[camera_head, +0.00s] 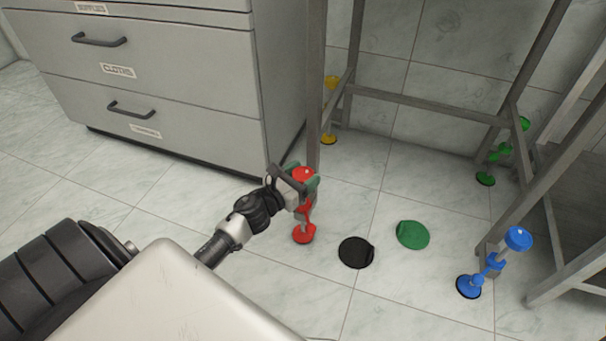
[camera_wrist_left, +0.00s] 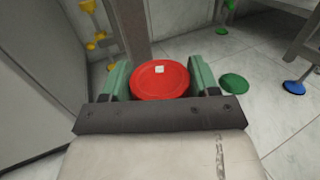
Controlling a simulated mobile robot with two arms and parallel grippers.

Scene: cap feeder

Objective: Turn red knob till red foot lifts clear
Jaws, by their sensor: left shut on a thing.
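The red knob (camera_head: 303,174) sits on top of the red leveling foot assembly at the near left leg of the metal frame. It shows as a red disc with a small white mark in the left wrist view (camera_wrist_left: 160,80). My left gripper (camera_head: 304,182) is shut on the red knob, with one green finger on each side; its fingers also show in the wrist view (camera_wrist_left: 160,82). The red foot (camera_head: 304,234) is below, at the floor; whether it touches the floor cannot be told. My right gripper is not in view.
A grey drawer cabinet (camera_head: 180,75) stands left of the frame leg (camera_head: 315,80). Yellow (camera_head: 330,110), green (camera_head: 503,150) and blue (camera_head: 518,239) knob assemblies are at the other legs. A black disc (camera_head: 356,252) and a green disc (camera_head: 412,235) lie on the open tiled floor.

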